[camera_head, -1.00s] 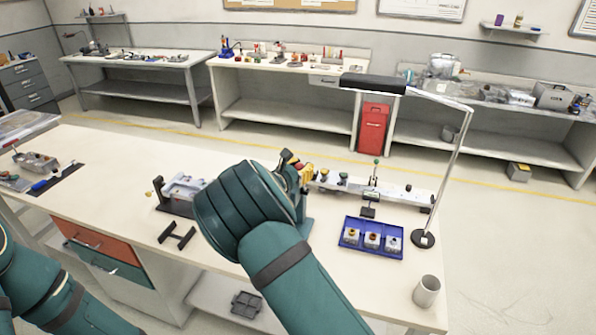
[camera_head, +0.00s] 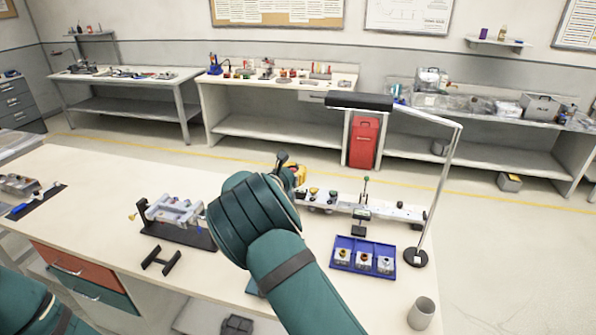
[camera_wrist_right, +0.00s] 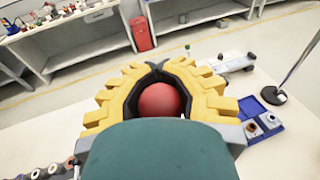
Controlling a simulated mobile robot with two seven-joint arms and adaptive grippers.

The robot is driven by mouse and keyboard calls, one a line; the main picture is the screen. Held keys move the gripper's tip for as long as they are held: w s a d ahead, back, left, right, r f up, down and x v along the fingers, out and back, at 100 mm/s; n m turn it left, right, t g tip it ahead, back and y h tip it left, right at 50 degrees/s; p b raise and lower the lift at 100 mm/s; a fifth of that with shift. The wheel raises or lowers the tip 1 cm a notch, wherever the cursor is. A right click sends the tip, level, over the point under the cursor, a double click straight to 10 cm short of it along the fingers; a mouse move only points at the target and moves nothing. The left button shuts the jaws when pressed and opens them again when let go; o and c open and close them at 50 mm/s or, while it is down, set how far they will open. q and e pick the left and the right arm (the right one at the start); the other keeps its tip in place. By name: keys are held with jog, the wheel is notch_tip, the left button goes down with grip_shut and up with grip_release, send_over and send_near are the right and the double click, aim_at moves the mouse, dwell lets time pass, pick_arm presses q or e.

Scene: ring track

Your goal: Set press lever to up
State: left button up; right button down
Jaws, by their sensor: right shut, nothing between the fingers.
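A round red knob (camera_wrist_right: 158,100), which looks like the press lever's ball end, shows in the right wrist view. My right gripper (camera_wrist_right: 158,66) has its yellow fingers curved around the far side of the knob, with their dark tips meeting beyond it. The gripper is shut; whether it touches the knob I cannot tell. In the head view the right gripper (camera_head: 296,172) shows only in part past my teal forearm. The press body and the rest of the lever are hidden behind that arm. My left gripper is out of view; only part of the left arm shows at lower left.
A grey fixture (camera_head: 178,212) stands left of my right arm, with a black stand (camera_head: 161,261) before it. To the right are a rail (camera_head: 395,213) with a green-knobbed upright, a blue tray (camera_head: 340,263), a lamp (camera_head: 416,257) and a cup (camera_head: 422,312).

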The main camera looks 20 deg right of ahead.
jog(key=shift+w+a, duration=0.15)
jog(key=shift+a, duration=0.4)
dwell(0.4)
jog(key=c, duration=0.6)
grip_release()
jog(key=shift+w+a, duration=0.1)
jog(key=shift+a, duration=0.05)
jog(key=shift+d, duration=0.25)
jog(key=shift+s, duration=0.2)
jog(key=v, duration=1.2)
